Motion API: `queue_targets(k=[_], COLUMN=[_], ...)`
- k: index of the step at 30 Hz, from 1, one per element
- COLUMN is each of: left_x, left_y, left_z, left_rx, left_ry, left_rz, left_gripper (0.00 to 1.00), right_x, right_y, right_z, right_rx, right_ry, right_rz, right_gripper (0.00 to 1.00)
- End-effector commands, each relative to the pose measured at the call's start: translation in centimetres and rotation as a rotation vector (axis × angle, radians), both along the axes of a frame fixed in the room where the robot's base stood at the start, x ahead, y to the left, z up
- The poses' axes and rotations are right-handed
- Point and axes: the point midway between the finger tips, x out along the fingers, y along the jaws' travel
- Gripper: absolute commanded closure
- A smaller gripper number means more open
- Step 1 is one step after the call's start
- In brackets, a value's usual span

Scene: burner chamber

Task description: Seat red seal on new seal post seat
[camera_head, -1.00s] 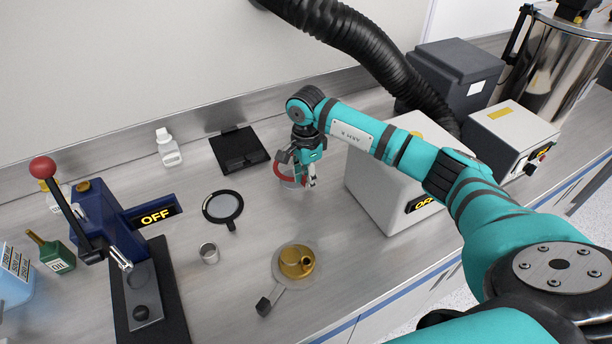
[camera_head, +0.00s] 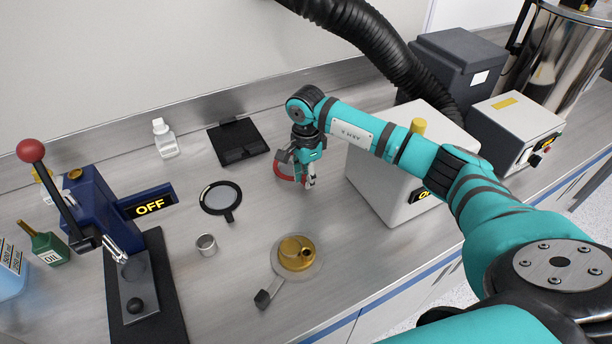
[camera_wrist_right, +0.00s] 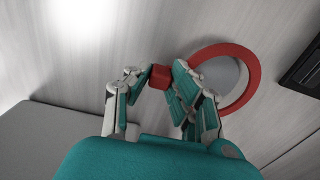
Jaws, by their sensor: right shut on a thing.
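My right gripper (camera_head: 308,178) is shut on the red tab of the red seal (camera_head: 282,170), over the bench left of the white box. In the right wrist view the seal (camera_wrist_right: 254,82) is a red ring to the right of the fingers, with its block-like tab (camera_wrist_right: 159,77) between the fingertips of the right gripper (camera_wrist_right: 161,74). A pale grey disc (camera_wrist_right: 222,76) shows through the ring; I cannot tell whether they touch. No post seat can be clearly made out. My left gripper is not in view.
A white box (camera_head: 385,185) with an OFF display stands close right of the gripper. A brass part (camera_head: 297,252) on a round plate, a small metal cup (camera_head: 206,245) and a black-rimmed disc (camera_head: 221,198) lie nearer. A blue lever press (camera_head: 95,215) stands at left.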

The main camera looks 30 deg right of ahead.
Motion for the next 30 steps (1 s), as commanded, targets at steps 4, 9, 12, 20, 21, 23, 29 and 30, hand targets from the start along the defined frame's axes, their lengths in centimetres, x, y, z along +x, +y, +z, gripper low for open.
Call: queue_targets(k=[4, 9, 12, 20, 21, 23, 29, 30], left_x=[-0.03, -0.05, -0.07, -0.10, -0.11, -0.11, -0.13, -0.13], left_y=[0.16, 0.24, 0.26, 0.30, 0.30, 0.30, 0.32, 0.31], left_z=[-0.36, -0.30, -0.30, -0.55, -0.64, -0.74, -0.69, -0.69], left_rx=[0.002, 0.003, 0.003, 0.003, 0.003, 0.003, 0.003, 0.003], left_ry=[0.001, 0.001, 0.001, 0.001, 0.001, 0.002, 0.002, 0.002], left_rz=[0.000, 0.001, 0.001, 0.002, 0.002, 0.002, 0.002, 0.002], left_gripper=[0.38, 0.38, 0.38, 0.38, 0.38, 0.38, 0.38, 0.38], right_x=[0.01, 0.00, 0.00, 0.03, 0.04, 0.03, 0.00, 0.00], right_y=[-0.01, 0.00, 0.00, -0.01, 0.00, 0.00, 0.01, 0.01], right_z=[-0.07, 0.01, 0.01, -0.04, -0.04, -0.03, 0.02, 0.02], right_rx=[-0.001, 0.000, 0.000, 0.000, 0.000, 0.000, 0.000, 0.000], right_ry=[-0.001, -0.001, -0.001, -0.002, -0.002, -0.002, -0.001, -0.001], right_rz=[0.000, 0.000, 0.000, 0.000, 0.000, 0.000, 0.000, 0.000], right_gripper=[1.00, 1.00, 1.00, 1.00, 1.00, 1.00, 1.00, 1.00])
